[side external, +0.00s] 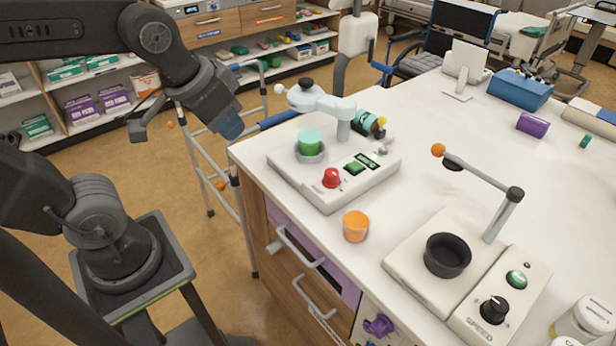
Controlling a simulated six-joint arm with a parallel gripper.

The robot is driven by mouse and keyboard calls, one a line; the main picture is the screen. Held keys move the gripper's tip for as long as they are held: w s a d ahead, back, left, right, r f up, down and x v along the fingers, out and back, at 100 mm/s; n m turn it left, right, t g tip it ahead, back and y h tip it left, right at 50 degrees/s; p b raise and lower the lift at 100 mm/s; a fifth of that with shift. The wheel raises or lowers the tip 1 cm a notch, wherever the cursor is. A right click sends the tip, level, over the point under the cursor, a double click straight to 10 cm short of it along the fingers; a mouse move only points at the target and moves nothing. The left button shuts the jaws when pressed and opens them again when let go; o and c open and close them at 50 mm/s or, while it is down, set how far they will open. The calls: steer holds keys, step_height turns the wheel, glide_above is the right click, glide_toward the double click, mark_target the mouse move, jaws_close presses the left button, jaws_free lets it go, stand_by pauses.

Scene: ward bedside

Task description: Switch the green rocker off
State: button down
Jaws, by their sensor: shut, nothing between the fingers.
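A green rocker-like switch (516,279) sits in a dark round surround on the white device with the black SPEED knob (494,309), at the lower right. Which way either switch is tipped is too small to tell. My gripper (231,126) points down at the upper left, off the counter's edge and to the left of both devices. It is shut and empty, touching neither device.
White bottles (586,318) stand at the lower right. The counter's middle is clear.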

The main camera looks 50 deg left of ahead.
steer(key=shift+s+f, duration=0.25)
steer(key=shift+s, duration=0.35)
steer(key=shift+s+f, duration=0.25)
steer(key=shift+s, duration=0.35)
steer(key=w+r+g, duration=0.2)
steer(key=w+r, duration=0.1)
steer(key=w, duration=0.5)
steer(key=w+r+g, duration=0.1)
steer(key=w+r, duration=0.1)
steer(key=w, duration=0.5)
steer(key=w+d+f+g, duration=0.1)
steer(key=w+f, duration=0.3)
steer(key=w, duration=0.4)
steer(key=w+d+f+g, duration=0.1)
steer(key=w+f+g, duration=0.2)
steer(key=w+f, duration=0.2)
steer(key=w, duration=0.3)
steer(key=shift+w+d, duration=0.25)
steer(key=shift+w, duration=0.05)
steer(key=shift+f, duration=0.25)
